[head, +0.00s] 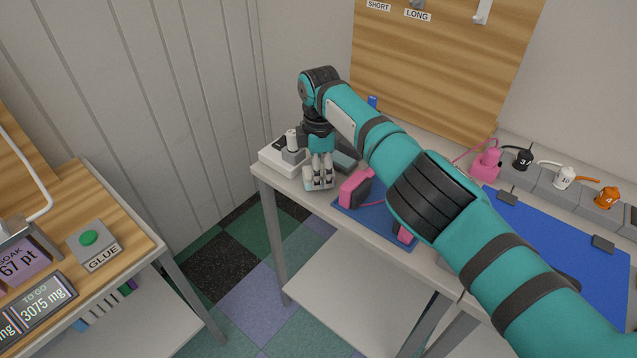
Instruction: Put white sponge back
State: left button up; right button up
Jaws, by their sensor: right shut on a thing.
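My right gripper (319,178) points straight down at the left end of the white workbench (287,185). It is shut on a small whitish block, which looks like the white sponge (312,186). The fingers cover part of the block, and I cannot tell whether it touches the bench top. A white base unit (271,157) with a grey upright part stands just left of and behind the gripper. Part of that unit is hidden by the gripper. My left gripper is not in view.
A pink and dark tool (354,188) lies on a blue mat (377,226), partly behind my right arm. Colored plugs, including an orange one (608,197), line the back right. A wooden side table (142,234) stands left, across a floor gap.

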jog(key=shift+f, duration=0.2)
jog(key=o, duration=1.2)
jog(key=shift+o, duration=0.4)
jog(key=shift+o, duration=1.2)
jog(key=shift+r, duration=0.15)
notch_tip(320, 180, up, 12)
jog(key=shift+f, duration=0.2)
